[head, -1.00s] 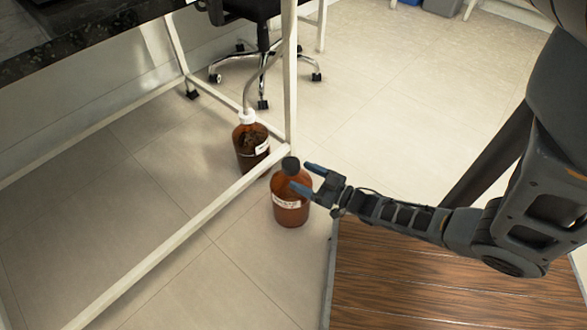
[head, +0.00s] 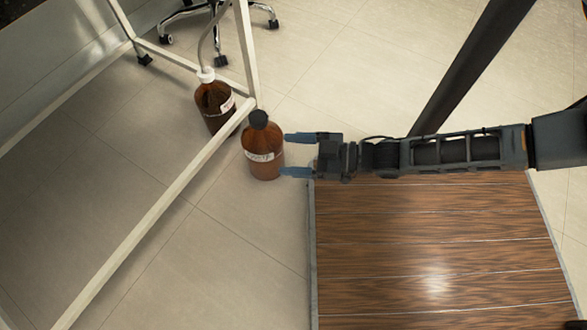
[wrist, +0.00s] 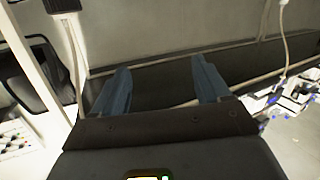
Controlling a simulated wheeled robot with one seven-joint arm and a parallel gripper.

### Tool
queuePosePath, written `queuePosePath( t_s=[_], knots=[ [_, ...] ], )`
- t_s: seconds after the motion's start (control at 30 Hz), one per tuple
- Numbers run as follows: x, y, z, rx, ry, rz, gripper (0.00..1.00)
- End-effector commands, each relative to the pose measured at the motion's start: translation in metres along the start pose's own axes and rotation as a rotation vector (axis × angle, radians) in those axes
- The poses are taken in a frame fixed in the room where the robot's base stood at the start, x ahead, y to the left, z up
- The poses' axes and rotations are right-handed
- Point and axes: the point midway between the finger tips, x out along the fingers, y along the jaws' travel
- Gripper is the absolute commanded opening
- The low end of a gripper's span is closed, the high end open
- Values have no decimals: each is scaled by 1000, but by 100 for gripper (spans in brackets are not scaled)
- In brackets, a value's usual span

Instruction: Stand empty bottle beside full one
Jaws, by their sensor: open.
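A brown bottle with a black cap and a white label (head: 263,150) stands upright on the floor, outside the white table frame. A second brown bottle with a white cap and a tube (head: 213,106) stands upright just behind it, beyond the low bar; it looks dark inside. My gripper (head: 300,154) is open and empty, just right of the black-capped bottle, with its blue fingers pointing left towards it. The wrist view shows both fingers (wrist: 164,92) apart with nothing between them, and neither bottle can be made out there.
The white table frame's low bar (head: 150,225) runs diagonally beside the bottles, and its leg (head: 246,50) rises close behind them. A wood-topped platform (head: 430,250) lies below my arm. Wheeled chair feet (head: 215,25) stand at the back. Floor at the front left is clear.

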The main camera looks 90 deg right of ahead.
Motion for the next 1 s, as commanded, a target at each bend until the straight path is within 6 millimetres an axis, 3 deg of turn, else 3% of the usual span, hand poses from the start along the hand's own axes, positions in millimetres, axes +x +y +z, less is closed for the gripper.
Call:
queuePosePath(
  t_s=[0.03,0.2,0.3,0.43,0.6,1.0],
  knots=[
    [-8,-19,-22,2,-13,-26,76],
    [-29,-78,-98,23,-62,-92,76],
    [-38,-103,-141,40,-85,-118,76],
    [-46,-122,-182,60,-104,-136,76],
    [-49,-130,-204,72,-115,-143,76],
    [-49,-130,-204,72,-114,-144,76]
  ],
)
